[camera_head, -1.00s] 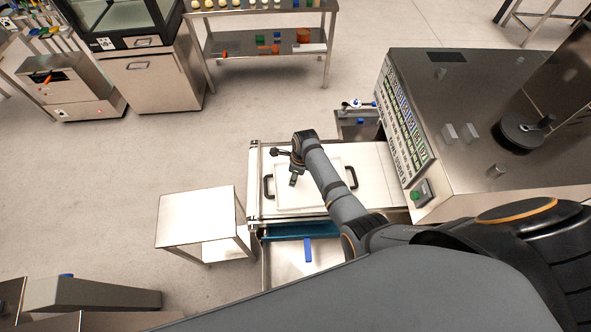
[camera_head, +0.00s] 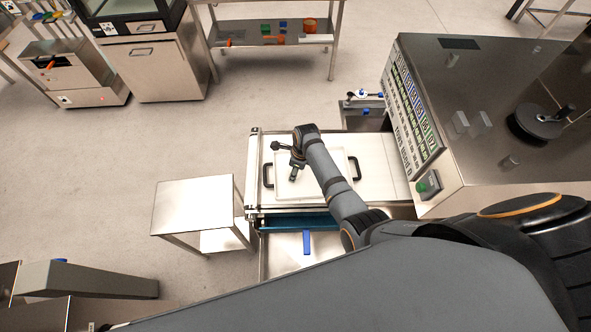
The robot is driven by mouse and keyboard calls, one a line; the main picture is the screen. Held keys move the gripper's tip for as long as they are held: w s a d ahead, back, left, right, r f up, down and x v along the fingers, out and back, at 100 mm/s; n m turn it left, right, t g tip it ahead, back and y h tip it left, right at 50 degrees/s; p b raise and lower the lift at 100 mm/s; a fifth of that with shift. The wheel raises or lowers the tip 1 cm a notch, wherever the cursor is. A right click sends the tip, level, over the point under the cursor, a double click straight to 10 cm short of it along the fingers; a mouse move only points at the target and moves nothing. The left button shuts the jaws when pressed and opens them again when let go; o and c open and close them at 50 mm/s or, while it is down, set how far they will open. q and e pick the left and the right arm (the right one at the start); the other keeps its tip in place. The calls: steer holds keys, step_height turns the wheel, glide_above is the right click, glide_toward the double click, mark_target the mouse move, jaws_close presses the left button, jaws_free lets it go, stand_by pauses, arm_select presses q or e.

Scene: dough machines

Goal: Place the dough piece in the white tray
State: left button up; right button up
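The white tray (camera_head: 331,194) has a dark handle at each end and lies flat on the conveyor belt of the dough machine. My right arm reaches in from the right, and its gripper (camera_head: 293,178) hangs over the left part of the tray. The gripper is small and dark here, and I cannot tell whether its fingers are open or shut, or whether it touches the tray. I cannot make out a dough piece; my arm covers part of the tray. My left gripper is out of view.
The conveyor belt (camera_head: 382,170) leads right to a large steel machine (camera_head: 455,85) with a labelled panel. A small steel table (camera_head: 193,205) stands left of the conveyor. A shelf table (camera_head: 262,45) with coloured items is at the back.

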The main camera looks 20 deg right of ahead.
mark_target(300, 174)
steer(key=shift+o, duration=0.5)
steer(key=shift+d, duration=0.1)
steer(key=shift+r, duration=0.1)
steer(key=shift+r, duration=0.35)
step_height(300, 174, up, 12)
steer(key=s+d, duration=0.1)
steer(key=shift+d+f, duration=0.15)
steer(key=shift+f, duration=0.1)
